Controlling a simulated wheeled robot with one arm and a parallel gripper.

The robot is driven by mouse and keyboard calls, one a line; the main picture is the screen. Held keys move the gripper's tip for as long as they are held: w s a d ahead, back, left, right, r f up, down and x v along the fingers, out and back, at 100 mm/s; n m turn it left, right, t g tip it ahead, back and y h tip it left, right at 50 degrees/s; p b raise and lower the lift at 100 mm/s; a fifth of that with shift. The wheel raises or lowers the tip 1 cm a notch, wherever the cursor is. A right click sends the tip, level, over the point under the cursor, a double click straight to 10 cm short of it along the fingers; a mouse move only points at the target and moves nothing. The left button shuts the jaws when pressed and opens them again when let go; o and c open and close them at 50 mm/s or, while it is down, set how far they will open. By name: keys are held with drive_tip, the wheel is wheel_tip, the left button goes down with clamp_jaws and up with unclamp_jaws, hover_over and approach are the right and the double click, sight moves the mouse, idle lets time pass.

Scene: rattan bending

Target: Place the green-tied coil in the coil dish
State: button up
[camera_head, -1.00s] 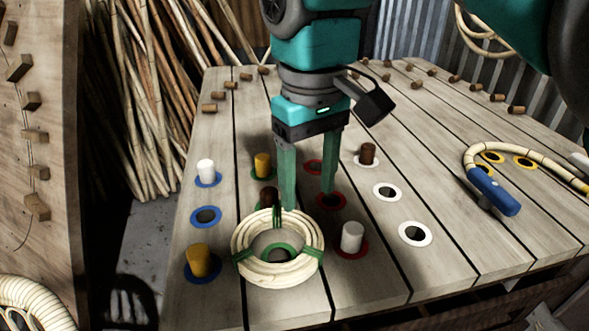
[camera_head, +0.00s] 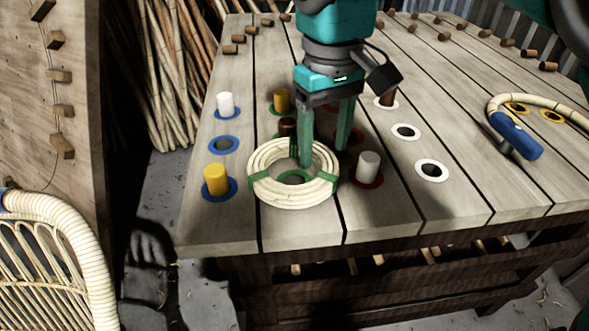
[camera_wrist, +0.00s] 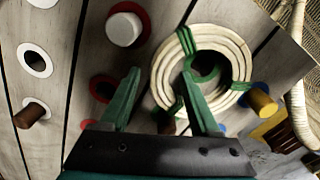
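The green-tied coil (camera_head: 262,188) is a pale ring of rattan with green ties. It lies flat on the plank table, around a green-ringed hole, between a yellow peg and a white peg. It also shows in the wrist view (camera_wrist: 165,66). My gripper (camera_head: 323,158) is open and empty, pointing down at the coil's far right side. One fingertip overlaps the coil's rim in the head view, and the other is beyond it. In the wrist view the gripper (camera_wrist: 160,74) has one finger by the rim; I cannot tell whether it touches. I cannot make out a coil dish.
A yellow peg (camera_head: 216,180) and a white peg (camera_head: 368,166) flank the coil. A brown peg (camera_head: 287,127) stands just behind it. Several coloured-ring holes and other pegs surround them. A blue-handled tool (camera_head: 516,138) lies at right with bent cane. A rattan chair (camera_head: 62,245) is at lower left.

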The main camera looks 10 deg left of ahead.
clamp_jaws()
idle(0.3)
drive_tip(key=shift+r, duration=0.1)
drive_tip(key=shift+r, duration=1.75)
drive_tip(key=s+d, duration=0.2)
drive_tip(key=s, duration=0.5)
drive_tip(key=s+d+r+p, duration=0.1)
drive_tip(key=s+d, duration=0.2)
drive_tip(key=s, duration=0.5)
drive_tip(key=shift+d+r+p, duration=0.15)
drive_tip(key=shift+r+p, duration=0.05)
drive_tip(key=shift+p, duration=0.1)
